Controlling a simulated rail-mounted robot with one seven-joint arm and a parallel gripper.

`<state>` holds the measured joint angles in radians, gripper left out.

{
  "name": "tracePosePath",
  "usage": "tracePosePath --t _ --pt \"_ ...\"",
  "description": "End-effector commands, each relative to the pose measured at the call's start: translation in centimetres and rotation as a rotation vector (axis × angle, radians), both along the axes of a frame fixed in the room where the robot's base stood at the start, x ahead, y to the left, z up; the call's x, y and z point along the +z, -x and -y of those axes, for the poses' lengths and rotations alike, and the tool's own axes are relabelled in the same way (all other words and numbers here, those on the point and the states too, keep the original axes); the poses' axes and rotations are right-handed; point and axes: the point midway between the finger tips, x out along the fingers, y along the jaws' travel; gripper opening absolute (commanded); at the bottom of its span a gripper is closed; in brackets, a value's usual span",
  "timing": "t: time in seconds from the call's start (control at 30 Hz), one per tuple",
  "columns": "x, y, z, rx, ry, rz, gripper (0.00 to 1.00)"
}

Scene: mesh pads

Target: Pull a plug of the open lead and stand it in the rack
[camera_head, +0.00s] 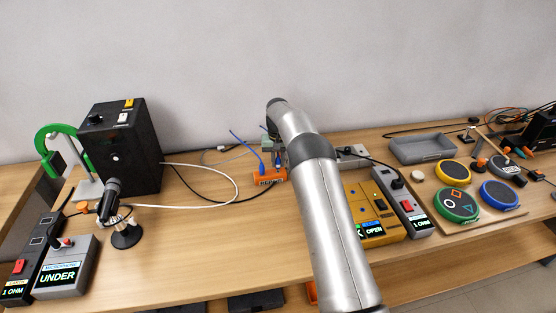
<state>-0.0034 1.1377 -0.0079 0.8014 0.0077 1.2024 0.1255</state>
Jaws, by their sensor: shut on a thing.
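An orange rack (269,178) with a dark label on its front stands at the middle of the bench, left of my arm. Blue plugs (262,163) show at the rack. A thin blue lead (245,141) rises from there to the upper left. My gripper (273,136) is mostly hidden behind my arm, just above the rack. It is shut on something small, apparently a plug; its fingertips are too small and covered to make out. A yellow tester (377,215) to the right has a lit display reading OPEN.
A grey switch unit (402,202), a grey tray (422,148) and round coloured pads (457,204) lie at the right. White and black cables cross the bench left of the rack.

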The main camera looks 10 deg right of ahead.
Motion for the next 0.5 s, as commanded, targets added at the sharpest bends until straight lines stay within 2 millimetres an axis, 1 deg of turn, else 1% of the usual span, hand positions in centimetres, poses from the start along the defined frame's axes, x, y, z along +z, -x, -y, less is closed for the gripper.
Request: tracePosePath --t 0.5 --pt "-1.4 0.0 0.0 0.000 0.000 0.000 0.00"
